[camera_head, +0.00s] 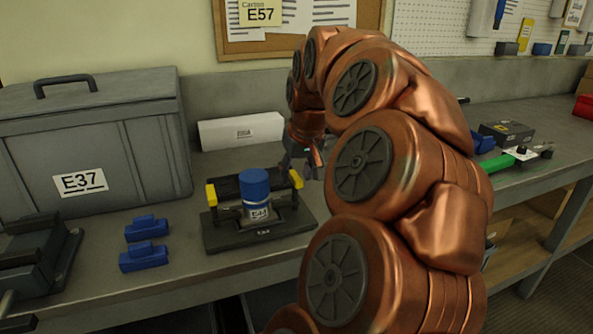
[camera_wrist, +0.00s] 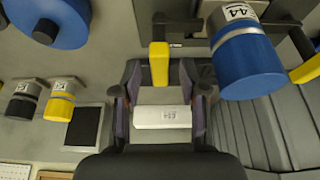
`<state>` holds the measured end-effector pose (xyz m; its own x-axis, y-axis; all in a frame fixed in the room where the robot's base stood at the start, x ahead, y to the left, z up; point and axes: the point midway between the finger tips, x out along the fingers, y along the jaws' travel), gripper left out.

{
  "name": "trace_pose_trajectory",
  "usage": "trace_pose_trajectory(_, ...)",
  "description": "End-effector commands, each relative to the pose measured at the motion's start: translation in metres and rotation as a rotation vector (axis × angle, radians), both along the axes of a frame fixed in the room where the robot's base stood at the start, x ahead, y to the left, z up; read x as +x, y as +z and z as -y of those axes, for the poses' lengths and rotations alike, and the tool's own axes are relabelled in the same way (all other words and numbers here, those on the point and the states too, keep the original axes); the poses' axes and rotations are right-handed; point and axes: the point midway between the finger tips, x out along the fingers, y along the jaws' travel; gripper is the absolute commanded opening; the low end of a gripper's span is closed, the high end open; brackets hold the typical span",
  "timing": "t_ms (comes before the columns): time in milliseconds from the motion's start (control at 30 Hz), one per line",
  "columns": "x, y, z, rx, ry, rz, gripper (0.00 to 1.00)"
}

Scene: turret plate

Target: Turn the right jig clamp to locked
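The jig (camera_head: 260,232) is a dark plate on the bench holding an upright blue-capped cylinder (camera_head: 255,186), which also shows in the wrist view (camera_wrist: 248,66). The right clamp has a yellow handle (camera_head: 296,179), seen in the wrist view (camera_wrist: 159,63) at the upper middle. The left clamp's yellow handle (camera_head: 211,195) is at the wrist view's right edge (camera_wrist: 306,70). My gripper (camera_head: 302,164) is just behind the right clamp. In the wrist view my gripper (camera_wrist: 160,78) is open, with the right handle between its fingertips and gaps showing on both sides. Contact is not visible.
A large grey case (camera_head: 100,145) stands left of the jig and a white box (camera_head: 241,131) behind it. Two blue blocks (camera_head: 144,257) lie to the left front. My arm hides the bench right of the jig. Other items (camera_head: 507,133) lie further right.

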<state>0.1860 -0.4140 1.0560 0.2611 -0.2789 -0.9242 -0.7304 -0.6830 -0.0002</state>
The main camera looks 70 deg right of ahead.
Motion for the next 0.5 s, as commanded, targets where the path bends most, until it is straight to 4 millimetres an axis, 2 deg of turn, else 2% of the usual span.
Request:
trace_pose_trajectory(300, 0.0, 0.003, 0.0, -0.001, 0.0, 0.001, 0.44)
trace_pose_trajectory(500, -0.006, 0.024, -0.006, -0.004, 0.0, 0.003, 0.44)
